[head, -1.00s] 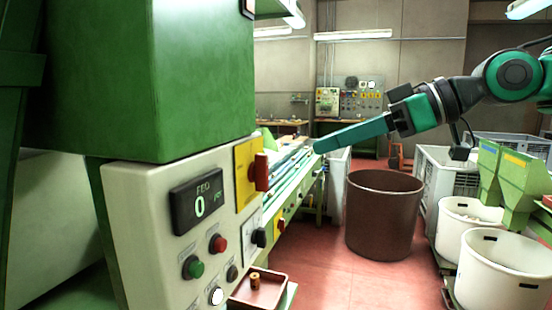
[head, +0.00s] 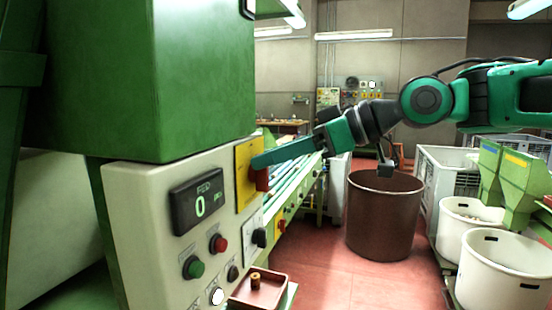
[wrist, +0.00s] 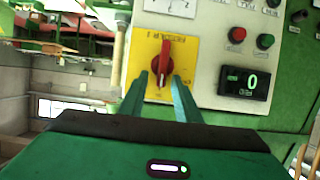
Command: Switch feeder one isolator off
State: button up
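The feeder one isolator is a red rotary handle (head: 262,181) on a yellow plate (head: 243,188) on the side of the cream control panel (head: 150,230). In the wrist view the red handle (wrist: 163,62) points up and down the picture, and its plate (wrist: 184,60) bears upside-down lettering. My gripper (head: 257,163) reaches in from the right, its fingertips at the handle. In the wrist view my gripper (wrist: 168,75) is open, with a finger on each side of the handle's near end. I cannot tell whether either finger touches it. The fingers cover part of the handle in the head view.
The panel carries a display (head: 197,200) reading 0, a red button (head: 218,243), a green button (head: 194,267) and a black switch (head: 259,237). A small tray (head: 272,291) juts out below. A brown bin (head: 384,220) stands on the open red floor.

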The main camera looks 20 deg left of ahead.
aim_at(253, 177)
jog(key=shift+c, duration=0.3)
grip_shut()
jog(key=shift+s, duration=0.1)
jog(key=s+f+n+t, duration=0.1)
jog(key=n+t, duration=0.1)
jog(key=n, duration=0.2)
jog(key=s+f+n+t+y, duration=0.1)
jog(key=n+t, duration=0.1)
jog(key=n, duration=0.2)
jog(key=s+f+n+t+y, duration=0.1)
jog(key=n+t, duration=0.2)
jog(key=n, duration=0.2)
jog(key=shift+f, duration=0.3)
dwell(0.4)
jog(key=shift+s+f+n, duration=0.1)
jog(key=shift+n, duration=0.2)
